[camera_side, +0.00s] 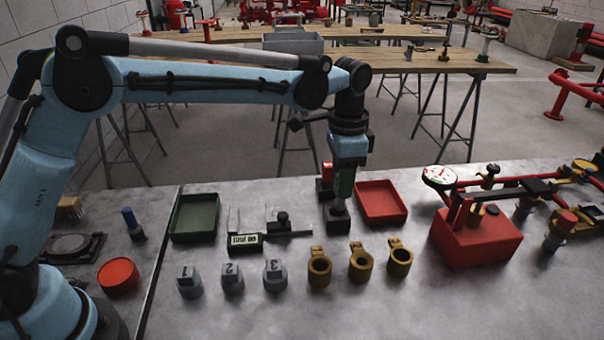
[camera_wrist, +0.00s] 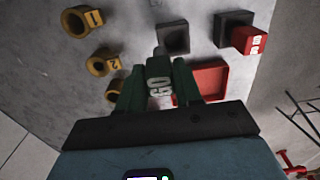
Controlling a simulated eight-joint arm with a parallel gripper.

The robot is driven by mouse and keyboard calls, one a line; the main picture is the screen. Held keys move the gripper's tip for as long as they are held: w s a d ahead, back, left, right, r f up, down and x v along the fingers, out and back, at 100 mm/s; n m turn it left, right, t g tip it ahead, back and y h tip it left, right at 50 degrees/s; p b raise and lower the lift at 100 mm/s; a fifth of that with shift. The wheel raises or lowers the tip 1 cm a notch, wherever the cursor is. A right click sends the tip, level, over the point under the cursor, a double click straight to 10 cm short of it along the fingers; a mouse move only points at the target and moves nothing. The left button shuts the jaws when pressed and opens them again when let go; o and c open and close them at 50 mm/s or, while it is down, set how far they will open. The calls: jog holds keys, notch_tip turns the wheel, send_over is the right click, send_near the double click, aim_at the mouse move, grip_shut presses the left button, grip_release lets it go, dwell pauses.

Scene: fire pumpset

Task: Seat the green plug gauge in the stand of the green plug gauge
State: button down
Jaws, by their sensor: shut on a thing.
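The green plug gauge (camera_wrist: 160,84), marked GO, is held between the two fingers of my gripper (camera_wrist: 158,72). In the side view, my gripper (camera_side: 344,172) points down, with the green plug gauge (camera_side: 343,187) roughly upright in it. The dark square stand of the green plug gauge (camera_side: 338,220) is on the table just below the gauge. In the wrist view, the stand (camera_wrist: 173,38) shows a hollow top just beyond the gauge's end. I cannot tell whether gauge and stand touch; the gauge's lower end is hard to make out.
A red gauge (camera_wrist: 248,39) sits in a similar dark stand (camera_wrist: 229,21) close behind. A red tray (camera_side: 381,203) is right of the green gauge's stand. Several brass rings (camera_side: 361,262) and numbered grey pieces (camera_side: 232,279) stand in front.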

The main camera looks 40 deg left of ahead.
jog(key=shift+w+a+f, duration=0.25)
jog(key=shift+w+f, duration=0.05)
jog(key=shift+f, duration=0.6)
jog(key=shift+w+a+f, duration=0.3)
jog(key=shift+f, duration=0.6)
jog(key=shift+w+a+f, duration=0.25)
jog(key=shift+w+f, duration=0.05)
jog(key=shift+f, duration=0.6)
jog(key=c, duration=0.8)
grip_release()
jog(key=shift+f, duration=0.15)
jog(key=shift+o, duration=0.2)
